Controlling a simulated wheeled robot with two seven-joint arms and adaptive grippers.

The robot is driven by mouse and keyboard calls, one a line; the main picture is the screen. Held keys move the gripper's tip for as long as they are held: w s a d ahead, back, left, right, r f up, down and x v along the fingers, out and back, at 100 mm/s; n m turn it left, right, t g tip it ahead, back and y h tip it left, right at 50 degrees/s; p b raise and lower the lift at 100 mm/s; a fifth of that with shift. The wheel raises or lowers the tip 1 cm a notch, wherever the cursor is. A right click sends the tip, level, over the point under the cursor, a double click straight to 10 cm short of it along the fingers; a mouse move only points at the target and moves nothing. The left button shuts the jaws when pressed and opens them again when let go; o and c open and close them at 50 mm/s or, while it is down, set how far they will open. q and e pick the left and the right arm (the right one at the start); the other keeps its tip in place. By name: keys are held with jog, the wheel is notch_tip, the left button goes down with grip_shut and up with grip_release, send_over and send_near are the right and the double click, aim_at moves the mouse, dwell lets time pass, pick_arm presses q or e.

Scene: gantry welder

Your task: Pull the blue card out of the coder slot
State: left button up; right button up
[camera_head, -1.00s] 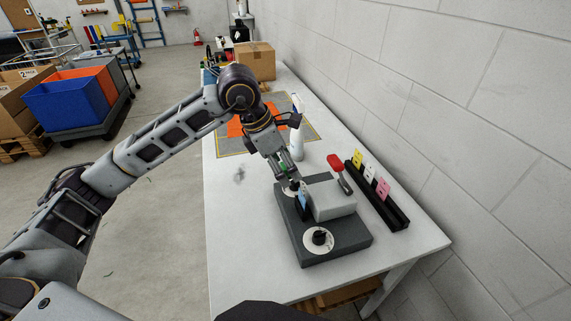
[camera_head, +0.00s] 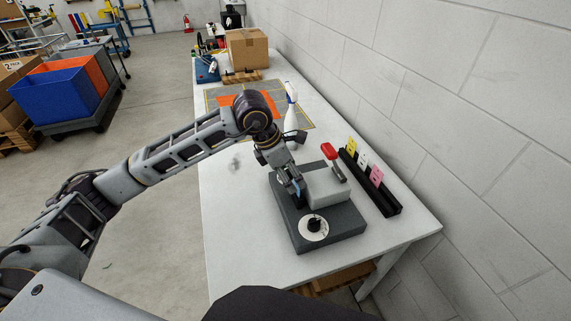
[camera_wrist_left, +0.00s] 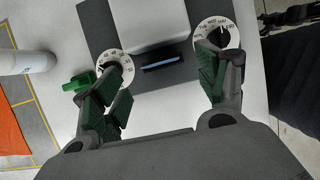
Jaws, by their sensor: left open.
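The coder (camera_head: 345,240) is a dark grey base with a light grey block on the white table. The blue card (camera_head: 299,187) stands in its slot beside the block, partly hidden by my left gripper in the head view. In the wrist view the blue card (camera_wrist_left: 162,62) shows nearly edge-on as a thin blue strip in a dark slot, between two white dials. My left gripper (camera_head: 297,186) is over the card from above. In the wrist view its green-padded fingers (camera_wrist_left: 163,85) are spread wide on either side of the card, with clear gaps.
A red-handled lever (camera_head: 329,153) stands behind the block. A black rack (camera_head: 386,204) with yellow, white and pink cards lies to the right, near the wall. A white bottle (camera_head: 291,120) stands behind my gripper. A white dial (camera_head: 314,228) with a black knob is in front.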

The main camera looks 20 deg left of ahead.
pick_arm(q)
jog(key=shift+x, duration=2.85)
pick_arm(e)
jog(key=shift+s+a+r, duration=0.15)
jog(key=shift+a+r, duration=0.15)
jog(key=shift+a, duration=0.1)
pick_arm(q)
jog(key=shift+r, duration=0.1)
jog(key=c, duration=1.2)
jog(key=shift+o, duration=0.2)
jog(key=shift+r+p, duration=1.75)
jog(key=shift+r, duration=2)
pick_arm(e)
jog(key=shift+r, duration=1.5)
